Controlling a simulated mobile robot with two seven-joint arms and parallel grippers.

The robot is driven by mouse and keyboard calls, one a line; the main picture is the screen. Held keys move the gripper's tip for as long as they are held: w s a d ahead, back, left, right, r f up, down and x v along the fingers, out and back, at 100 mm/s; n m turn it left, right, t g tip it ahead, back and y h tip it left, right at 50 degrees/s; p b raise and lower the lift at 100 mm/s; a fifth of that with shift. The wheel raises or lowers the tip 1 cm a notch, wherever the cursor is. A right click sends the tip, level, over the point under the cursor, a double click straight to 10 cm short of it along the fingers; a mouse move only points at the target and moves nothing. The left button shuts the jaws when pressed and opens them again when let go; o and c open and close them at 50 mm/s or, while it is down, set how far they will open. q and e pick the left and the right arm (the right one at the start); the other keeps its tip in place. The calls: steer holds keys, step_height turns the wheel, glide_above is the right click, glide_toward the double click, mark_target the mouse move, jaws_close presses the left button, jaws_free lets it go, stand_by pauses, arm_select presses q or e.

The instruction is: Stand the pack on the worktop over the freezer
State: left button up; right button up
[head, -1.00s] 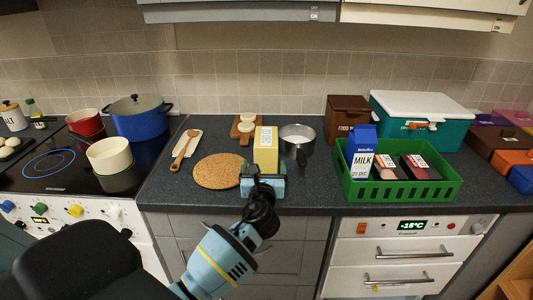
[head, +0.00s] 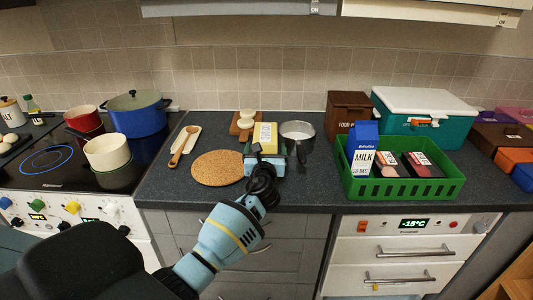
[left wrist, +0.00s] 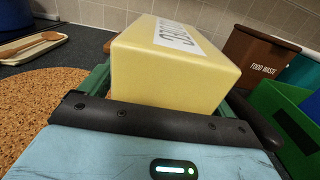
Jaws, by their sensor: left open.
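The yellow pack (head: 265,135) with a white label is on the dark worktop left of the freezer; it appears to lie with its label up. In the left wrist view the pack (left wrist: 175,75) shows its plain near end, large and close, with the label on the upper face. My left gripper (head: 265,156) is open at the near end of the pack, its green fingertips on either side. The pack's lower part is hidden by the gripper. The freezer (head: 400,253) with a -15°C display is under the right-hand worktop (head: 400,207). My right gripper is out of view.
A green crate (head: 405,190) holding a milk carton (head: 362,150) and dark packs covers much of the worktop over the freezer. A saucepan (head: 297,130) stands just right of the pack, a cork mat (head: 217,168) left. Behind are a food waste bin (head: 346,113) and cool box (head: 440,130).

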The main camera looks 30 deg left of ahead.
mark_target(265, 135)
arm_select(q)
steer(key=shift+r, duration=0.15)
steer(key=c, duration=1.6)
steer(key=shift+c, duration=0.2)
steer(key=shift+r, duration=0.1)
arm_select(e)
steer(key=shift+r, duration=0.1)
